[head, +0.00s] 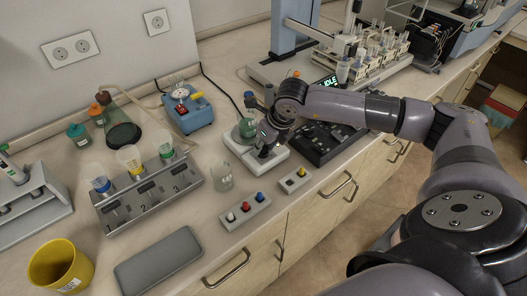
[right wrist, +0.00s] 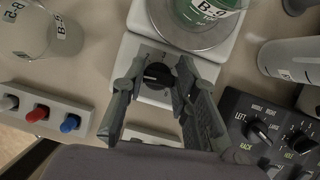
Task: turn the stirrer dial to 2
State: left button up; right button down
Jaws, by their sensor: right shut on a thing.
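The white stirrer (head: 275,163) stands on the bench, with a flask of green liquid (head: 246,127) on its plate. In the right wrist view, the stirrer's front face (right wrist: 128,52) carries a black round dial (right wrist: 157,75) with a small light pointer mark. The dial's number marks are too small to read. My right gripper (head: 263,152) is over the front of the stirrer. In the right wrist view my right gripper (right wrist: 159,82) has its two fingers on either side of the dial, shut on it. My left gripper is in neither view.
A black control box (head: 322,146) stands right of the stirrer. A clear beaker (head: 222,178) is to its left. A yellow cup (head: 60,268) is far left.

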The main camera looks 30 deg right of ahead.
jog(key=m+h+b, duration=0.1)
jog(key=m+b, duration=0.1)
jog(key=b, duration=0.1)
jog(key=m+h+b, duration=0.1)
jog(key=m+b, duration=0.2)
jog(key=shift+a+f+m, duration=0.1)
jog(key=shift+f+m, duration=0.05)
jog(key=shift+m, duration=0.15)
jog(key=shift+m+g+h+b, duration=0.3)
jog(key=shift+m+h+b, duration=0.2)
jog(key=shift+m+b, duration=0.5)
jog(key=shift+r+m+h+b, duration=0.2)
jog(key=shift+m+h+b, duration=0.15)
jog(key=shift+m, duration=0.85)
jog(key=shift+g, duration=0.3)
jog(key=c, duration=1.2)
grip_release()
jog(key=shift+c, duration=0.2)
jog(key=v, duration=1.2)
